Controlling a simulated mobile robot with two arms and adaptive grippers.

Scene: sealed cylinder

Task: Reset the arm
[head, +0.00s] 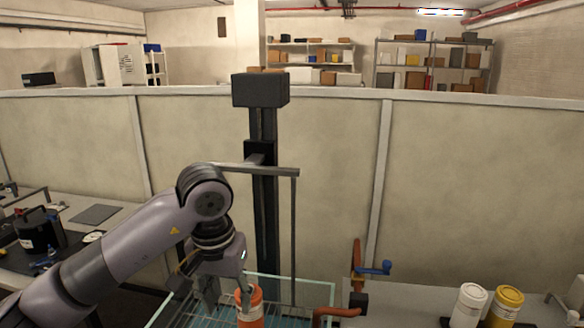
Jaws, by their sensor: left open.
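My left arm comes in from the left, bent with its wrist pointing down. My left gripper (228,292) is low in the picture, over the glass-walled tank (318,290). It is open. An orange cylinder (252,304) with a pale band stands at the tank, right beside the fingers. One finger overlaps the cylinder's upper left side in the picture. I cannot tell whether they touch. The cylinder's lower end is cut off by the picture's bottom edge. My right gripper is not in view.
A dark vertical post (264,190) with a block on top and a side bar rises behind the tank. A valve with a blue handle (374,268) is right of it. A partition (330,170) closes the back.

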